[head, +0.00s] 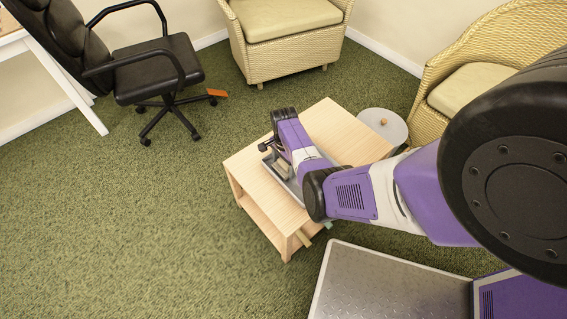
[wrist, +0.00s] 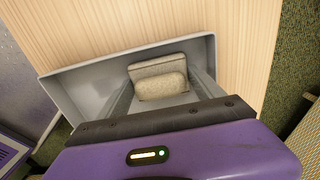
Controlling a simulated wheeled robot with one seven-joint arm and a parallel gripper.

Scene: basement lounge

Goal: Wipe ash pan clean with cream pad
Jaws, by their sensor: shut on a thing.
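The ash pan (wrist: 88,84) is a shallow grey tray with raised walls on the wooden table. It shows in the wrist view, and partly in the head view behind my arm. The cream pad (wrist: 162,88) is a small rounded block with a tan-grey upper part. My gripper (wrist: 160,92) is shut on the pad, one finger on each side, and holds it over or in the pan. I cannot tell whether the pad touches the pan floor. My gripper and wrist hide the near part of the pan. No ash is clearly visible on the bare part.
The low wooden table (head: 335,130) has a lower shelf and bare top at its far end. A round grey disc with a knob (head: 382,126) stands beside it. Two wicker armchairs (head: 283,50) and a black office chair (head: 160,70) stand around. Green carpet at left is clear.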

